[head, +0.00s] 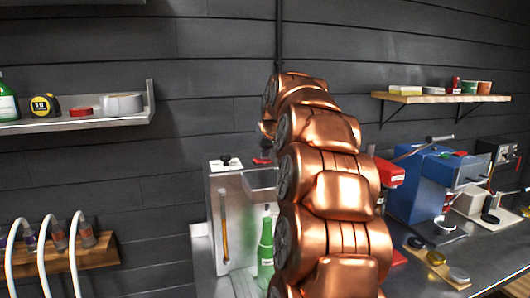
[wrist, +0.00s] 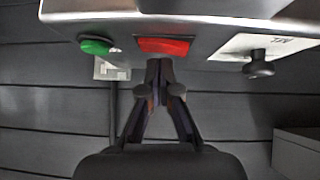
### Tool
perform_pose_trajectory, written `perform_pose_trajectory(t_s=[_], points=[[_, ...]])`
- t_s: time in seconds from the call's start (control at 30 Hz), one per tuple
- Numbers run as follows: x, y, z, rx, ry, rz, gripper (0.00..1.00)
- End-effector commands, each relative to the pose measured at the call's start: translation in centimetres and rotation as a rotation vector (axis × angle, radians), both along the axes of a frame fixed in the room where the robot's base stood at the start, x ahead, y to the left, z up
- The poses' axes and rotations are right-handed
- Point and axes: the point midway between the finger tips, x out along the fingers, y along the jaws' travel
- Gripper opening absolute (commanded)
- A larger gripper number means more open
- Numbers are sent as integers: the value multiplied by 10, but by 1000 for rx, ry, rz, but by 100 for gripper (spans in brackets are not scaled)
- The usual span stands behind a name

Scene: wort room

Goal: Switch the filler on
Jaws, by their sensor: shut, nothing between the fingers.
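A grey steel machine (head: 230,225), which looks like the filler, stands on the counter behind my copper arm, with a green bottle (head: 265,250) in front of it. In the wrist view a metal panel edge (wrist: 190,22) carries a green button (wrist: 95,46), a red rocker switch (wrist: 163,47) and a black knob (wrist: 258,68) by a white label. My gripper (wrist: 160,72) is shut and empty, its fingertips close to the red switch; I cannot tell whether they touch it. In the head view my arm hides part of the machine.
A blue machine (head: 425,185) and a red device (head: 388,172) stand to the right on the counter. A wooden tray (head: 437,268) with small discs lies in front. Wall shelves hang at left (head: 80,122) and right (head: 440,98). Hoses hang at lower left.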

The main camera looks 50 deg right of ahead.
Motion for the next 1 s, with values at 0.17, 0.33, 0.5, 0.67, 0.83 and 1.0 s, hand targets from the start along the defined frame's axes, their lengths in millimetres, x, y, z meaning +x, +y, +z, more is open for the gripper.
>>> perform_pose_trajectory(t_s=[0.17, 0.33, 0.5, 0.67, 0.83, 1.0], points=[[0, -2, 24, -1, -3, 2, 0], [-9, 1, 43, -3, -5, 2, 0], [-29, 9, 63, -1, -2, 3, 0], [-44, 15, 80, -1, -2, 3, 0], [-57, 20, 94, -2, -2, 2, 0], [-63, 23, 102, -1, -2, 3, 0]])
